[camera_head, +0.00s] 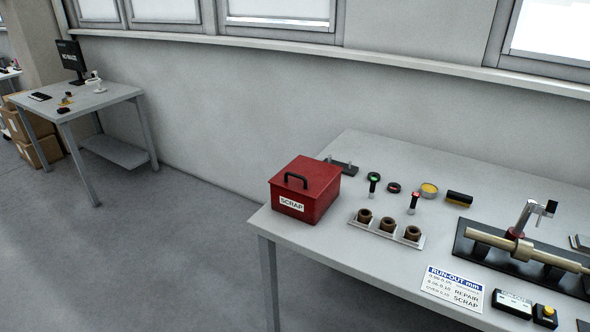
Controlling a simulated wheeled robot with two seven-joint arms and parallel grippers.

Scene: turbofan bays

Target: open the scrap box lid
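The red scrap box (326,205) stands at the left end of the grey workbench, with a white SCRAP label (291,204) on its front. Its red lid (318,172) is shut and carries a black handle (296,181) near the front edge. Neither of my grippers shows in the head view.
On the grey workbench (335,268) right of the box are a tray (386,233) with several brown rings, two small upright tools, a run-out sign (453,288) and a shaft fixture (520,246). Another desk (110,98) stands far left. Floor left of the bench is clear.

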